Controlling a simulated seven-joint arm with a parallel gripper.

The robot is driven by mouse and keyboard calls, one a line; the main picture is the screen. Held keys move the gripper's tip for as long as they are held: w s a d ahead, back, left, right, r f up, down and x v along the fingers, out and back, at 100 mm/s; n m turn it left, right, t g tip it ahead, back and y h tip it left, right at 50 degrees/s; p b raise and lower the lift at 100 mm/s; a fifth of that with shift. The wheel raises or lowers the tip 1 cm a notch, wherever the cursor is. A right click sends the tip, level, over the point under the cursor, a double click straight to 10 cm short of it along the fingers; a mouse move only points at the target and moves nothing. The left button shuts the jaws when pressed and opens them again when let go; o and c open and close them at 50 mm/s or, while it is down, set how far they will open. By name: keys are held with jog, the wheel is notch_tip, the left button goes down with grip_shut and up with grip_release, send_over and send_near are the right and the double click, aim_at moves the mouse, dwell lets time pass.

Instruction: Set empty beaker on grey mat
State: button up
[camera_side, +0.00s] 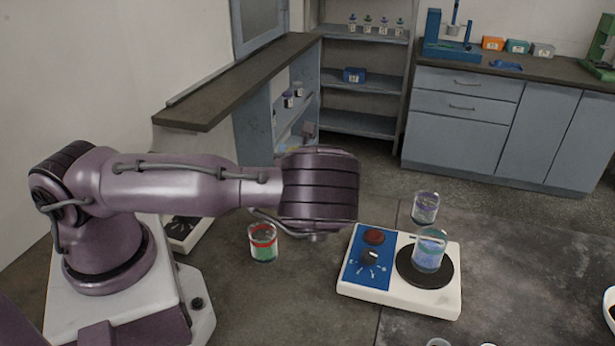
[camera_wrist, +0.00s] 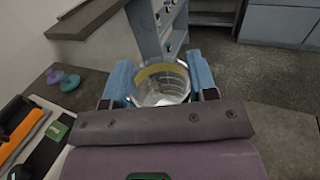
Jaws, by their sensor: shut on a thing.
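My gripper (camera_wrist: 161,80) has blue fingers shut on the two sides of a clear glass beaker (camera_wrist: 172,84) in the wrist view. The beaker has a yellow band near its rim and pale graduation marks, and no coloured contents show in it. In the side view my purple wrist hides the fingers, and I cannot make out the held beaker there. No separate grey mat can be told with certainty from the grey worktop in either view.
A white and blue hotplate (camera_side: 356,286) carries a beaker of blue contents (camera_side: 430,256). Another glass (camera_side: 425,208) stands behind it. A beaker with a red band (camera_side: 263,243) stands left of the hotplate. The dark worktop (camera_side: 530,270) at right has clear room.

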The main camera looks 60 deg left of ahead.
jog(key=w+f, duration=0.1)
jog(key=w+a+f, duration=0.1)
jog(key=f, duration=0.1)
jog(key=w+f, duration=0.1)
jog(key=f, duration=0.1)
jog(key=shift+w+a+f, duration=0.1)
jog(key=shift+w+a, duration=0.25)
jog(key=shift+a, duration=0.05)
jog(key=shift+f, duration=1.6)
jog(key=shift+f, duration=0.1)
jog(key=o, duration=1)
jog(key=shift+c, duration=0.2)
